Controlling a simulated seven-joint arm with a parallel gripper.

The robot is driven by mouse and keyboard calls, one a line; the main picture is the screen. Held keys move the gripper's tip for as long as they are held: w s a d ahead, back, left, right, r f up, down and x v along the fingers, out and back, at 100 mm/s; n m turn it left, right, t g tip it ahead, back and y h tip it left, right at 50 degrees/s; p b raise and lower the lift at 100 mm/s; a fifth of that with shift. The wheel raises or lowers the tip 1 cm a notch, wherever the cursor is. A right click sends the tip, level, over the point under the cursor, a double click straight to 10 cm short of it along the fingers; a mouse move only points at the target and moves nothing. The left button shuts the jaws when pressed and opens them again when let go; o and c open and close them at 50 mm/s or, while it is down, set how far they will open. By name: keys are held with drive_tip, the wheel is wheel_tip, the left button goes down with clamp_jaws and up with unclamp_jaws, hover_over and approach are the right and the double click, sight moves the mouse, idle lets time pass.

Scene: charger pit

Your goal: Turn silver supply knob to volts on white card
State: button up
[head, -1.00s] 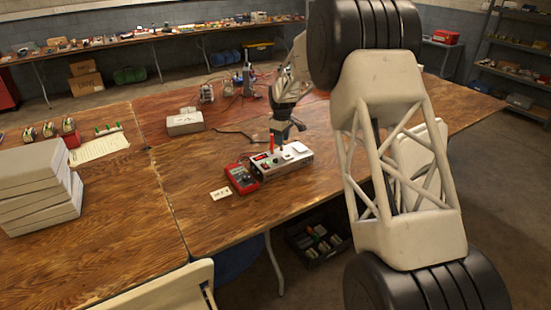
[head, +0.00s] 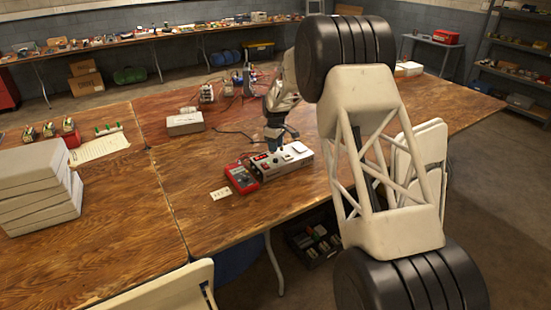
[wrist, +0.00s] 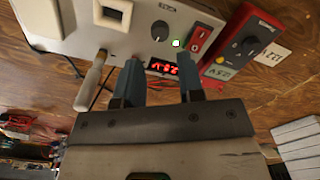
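The supply (head: 285,160) is a pale box on the wooden table. In the wrist view its panel (wrist: 75,25) shows a round grey knob (wrist: 160,31) with a pointer, a lit red display (wrist: 163,67) with unclear digits, a green light and a red switch (wrist: 200,38). My gripper (wrist: 160,78) is open and empty. Its two blue fingers lie apart at the display's edge of the panel, and the knob is beyond them. In the head view my gripper (head: 276,147) is over the supply and hides part of it.
A red meter (head: 242,178) with a dial stands against the supply, between it and the card. A pale rod-like handle (wrist: 92,82) sticks out beside the left finger. Cables and a grey box (head: 185,124) lie farther back. Table left of the card is clear.

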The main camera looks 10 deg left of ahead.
sight(276, 159)
drive_tip(key=shift+f, duration=3.25)
drive_tip(key=c, duration=0.6)
drive_tip(key=shift+c, duration=0.2)
